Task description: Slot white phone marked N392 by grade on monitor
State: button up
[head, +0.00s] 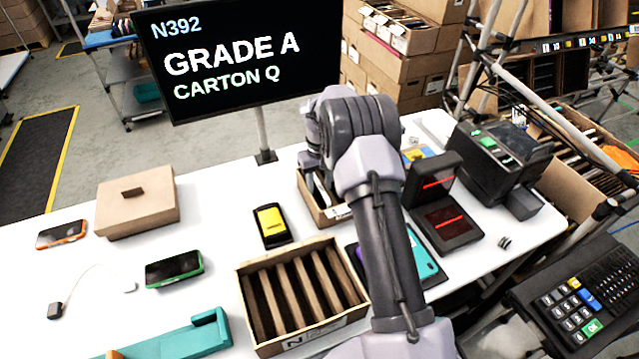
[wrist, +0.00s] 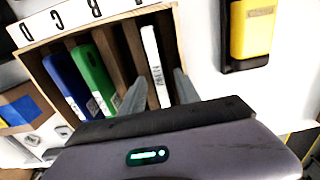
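The monitor (head: 235,60) reads N392, GRADE A, CARTON Q. The white phone (wrist: 154,62) stands on edge in a slotted carton (wrist: 35,68), its marked edge facing the wrist camera. My gripper (wrist: 160,92) is open, with one finger on each side of the phone and a small gap showing. A blue phone (wrist: 68,84) and a green phone (wrist: 94,76) stand in the same carton. In the head view this carton (head: 338,213) is mostly hidden behind my arm. A second carton (head: 250,268) with empty slots stands in front, its label partly readable as N.
A yellow and black device (head: 270,222) lies beside the cartons. A scanner with red lines (head: 447,222) and a black printer (head: 497,152) stand to the right. A cardboard box (head: 138,203), orange phone (head: 62,234), green-edged phone (head: 174,269) and teal holder (head: 185,343) are left.

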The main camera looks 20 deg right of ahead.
notch_tip(320, 180, up, 17)
jog(key=p, duration=0.4)
jog(key=shift+r, duration=0.2)
notch_tip(320, 180, up, 7)
jog(key=p, duration=0.7)
jog(key=shift+p, duration=0.35)
